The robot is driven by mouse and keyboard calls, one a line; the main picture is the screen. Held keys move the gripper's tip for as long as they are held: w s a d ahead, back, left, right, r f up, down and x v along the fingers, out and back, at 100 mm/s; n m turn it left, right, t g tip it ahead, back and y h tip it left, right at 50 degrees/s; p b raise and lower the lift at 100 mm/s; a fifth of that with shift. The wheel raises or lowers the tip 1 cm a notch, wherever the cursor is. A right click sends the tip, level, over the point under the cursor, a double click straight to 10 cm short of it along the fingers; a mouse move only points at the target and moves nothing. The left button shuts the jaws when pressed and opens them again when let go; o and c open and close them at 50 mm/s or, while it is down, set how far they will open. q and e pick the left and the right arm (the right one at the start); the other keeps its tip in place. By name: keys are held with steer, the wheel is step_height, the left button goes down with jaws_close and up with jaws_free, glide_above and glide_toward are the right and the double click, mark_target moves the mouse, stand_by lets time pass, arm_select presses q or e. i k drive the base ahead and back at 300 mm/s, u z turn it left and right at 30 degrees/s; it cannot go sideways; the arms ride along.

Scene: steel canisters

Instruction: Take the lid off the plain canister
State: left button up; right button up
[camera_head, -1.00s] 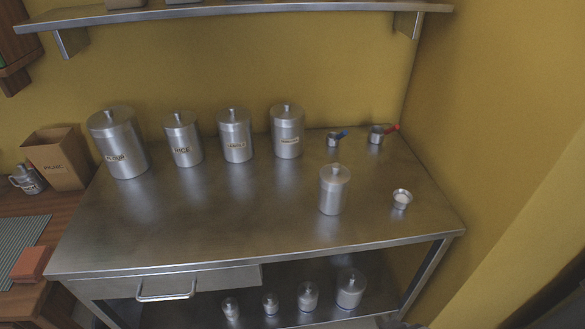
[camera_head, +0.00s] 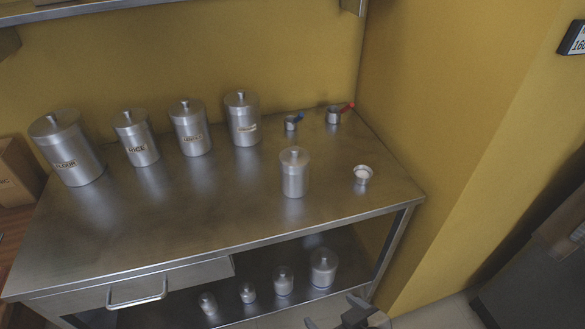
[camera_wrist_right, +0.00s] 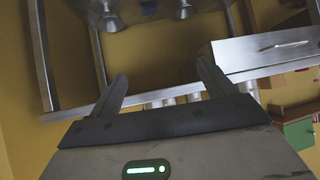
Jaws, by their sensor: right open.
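The plain canister (camera_head: 294,178) is a steel cylinder without a label. It stands upright near the right front of the steel table, with its knobbed lid (camera_head: 293,156) on. My right gripper (camera_head: 334,311) is at the bottom edge of the head view, in front of the table and well apart from the canister. In the right wrist view both fingers of my right gripper (camera_wrist_right: 164,82) are spread with nothing between them. My left gripper is not in view.
Several labelled canisters, including flour (camera_head: 68,150) and rice (camera_head: 137,140), stand along the back of the table (camera_head: 215,215). Two scoops lie behind. Smaller canisters (camera_head: 323,268) stand on the lower shelf.

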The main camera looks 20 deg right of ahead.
mark_target(295, 157)
steer(key=k, duration=0.5)
steer(key=z, duration=0.9)
steer(key=i, duration=0.7)
steer(key=z, duration=0.1)
